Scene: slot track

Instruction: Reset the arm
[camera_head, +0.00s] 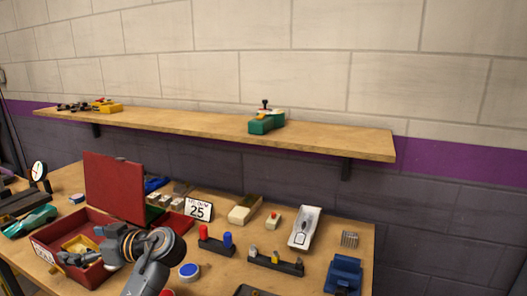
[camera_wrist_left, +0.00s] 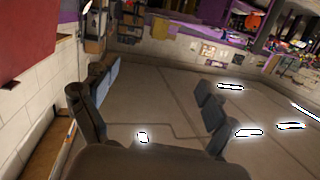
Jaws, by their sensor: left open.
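My left gripper (camera_head: 85,257) shows at the lower left of the head view, in front of an open red toolbox (camera_head: 96,275). Its arm rises from the bottom edge, and the fingers point left over the box; I cannot tell whether they touch it. In the left wrist view the gripper (camera_wrist_left: 150,112) is open, its dark fingers wide apart with nothing between them. That view looks out over a grey floor, with part of a red panel (camera_wrist_left: 25,30) at the upper left. My right gripper is not in view.
A shelf (camera_head: 340,140) above holds a green item (camera_head: 267,124) and yellow pieces (camera_head: 108,106).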

